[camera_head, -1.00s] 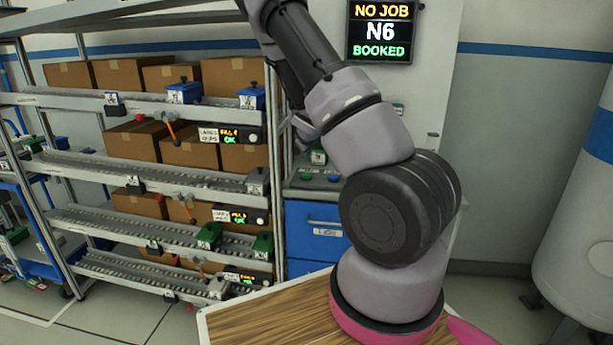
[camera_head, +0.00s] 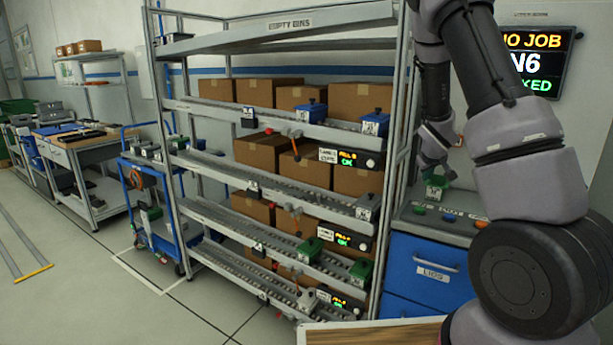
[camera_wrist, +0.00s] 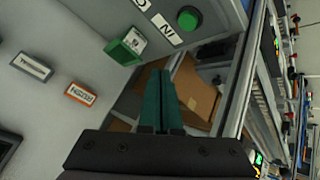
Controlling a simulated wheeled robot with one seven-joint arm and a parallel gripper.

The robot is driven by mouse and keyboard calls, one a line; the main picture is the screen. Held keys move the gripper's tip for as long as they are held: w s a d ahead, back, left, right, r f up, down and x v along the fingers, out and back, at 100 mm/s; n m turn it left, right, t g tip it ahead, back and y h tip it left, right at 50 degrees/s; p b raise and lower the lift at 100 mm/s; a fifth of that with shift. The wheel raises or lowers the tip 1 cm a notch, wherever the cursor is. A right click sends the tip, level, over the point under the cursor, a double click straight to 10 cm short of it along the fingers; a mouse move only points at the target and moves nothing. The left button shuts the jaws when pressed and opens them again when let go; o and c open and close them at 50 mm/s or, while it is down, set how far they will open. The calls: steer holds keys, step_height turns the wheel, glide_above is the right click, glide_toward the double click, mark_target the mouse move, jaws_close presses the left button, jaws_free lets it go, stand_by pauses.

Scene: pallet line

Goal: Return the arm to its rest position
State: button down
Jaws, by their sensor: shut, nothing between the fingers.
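My arm (camera_head: 530,185) stands at the right of the head view, its upper part running up to the top edge and its far end hanging down beside the shelf rack. My gripper shows in the wrist view (camera_wrist: 160,80), with its two green fingers together and nothing between them.
A flow rack (camera_head: 280,190) holds several cardboard boxes (camera_head: 260,92) close left of my arm. A blue-drawer cabinet (camera_head: 425,265) stands below the arm's far end. A blue cart (camera_head: 160,215) is left of the rack. Open floor (camera_head: 90,290) lies at lower left.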

steer(key=s+a+r+m+y, duration=0.2)
steer(key=s+a+r+m, duration=0.2)
steer(key=s+r, duration=0.6)
steer(key=s+a+r+y, duration=0.1)
steer(key=s+a+r, duration=0.3)
steer(key=s, duration=0.3)
steer(key=s+a+r+m+y, duration=0.1)
steer(key=s+a+r, duration=0.4)
steer(key=s, duration=0.3)
steer(key=s+a+r+m+g+y, duration=0.1)
steer(key=s+a+r, duration=0.3)
steer(key=s+r, duration=0.2)
steer(key=shift+s+a+y, duration=0.15)
steer(key=shift+s+y, duration=0.15)
steer(key=shift+s, duration=0.95)
